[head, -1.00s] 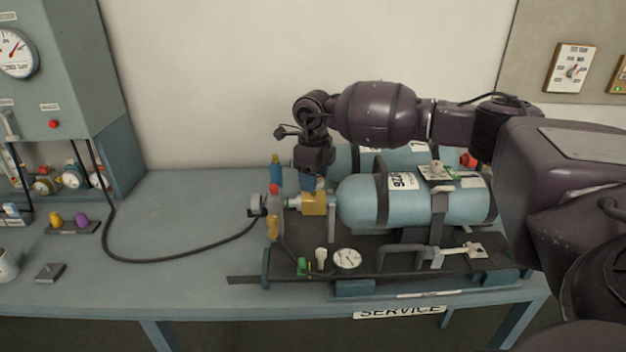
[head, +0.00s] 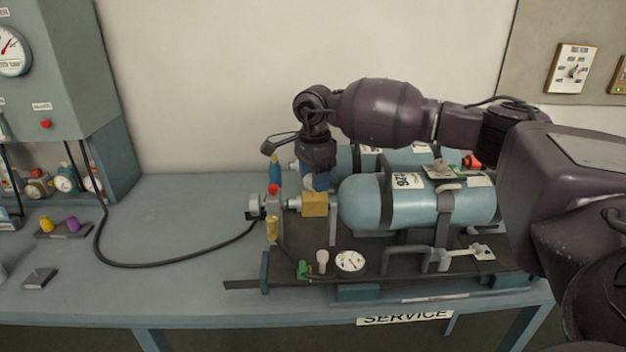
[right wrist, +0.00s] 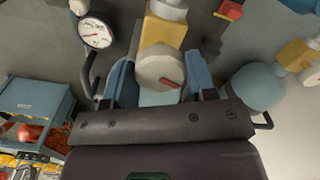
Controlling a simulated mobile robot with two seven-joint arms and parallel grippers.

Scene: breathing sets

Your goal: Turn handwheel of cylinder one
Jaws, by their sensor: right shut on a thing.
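My right gripper (head: 315,184) points down from the wrist over the yellow valve block (head: 314,203) at the left end of the front light-blue cylinder (head: 415,204). In the right wrist view, the blue fingers of the gripper (right wrist: 160,78) are shut on a round grey handwheel (right wrist: 157,68) with a red mark. The handwheel sits against the yellow valve block (right wrist: 165,30). In the head view the fingers hide the handwheel. A second light-blue cylinder (head: 400,157) lies behind, partly hidden by my right arm. I cannot read which cylinder is number one. My left gripper is out of view.
The cylinders lie on a dark rack on the blue-grey bench (head: 190,215). A small gauge (head: 350,262) stands at the rack's front. A black hose (head: 150,265) runs from the left cabinet (head: 60,60) to the rack. The bench between them is mostly clear.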

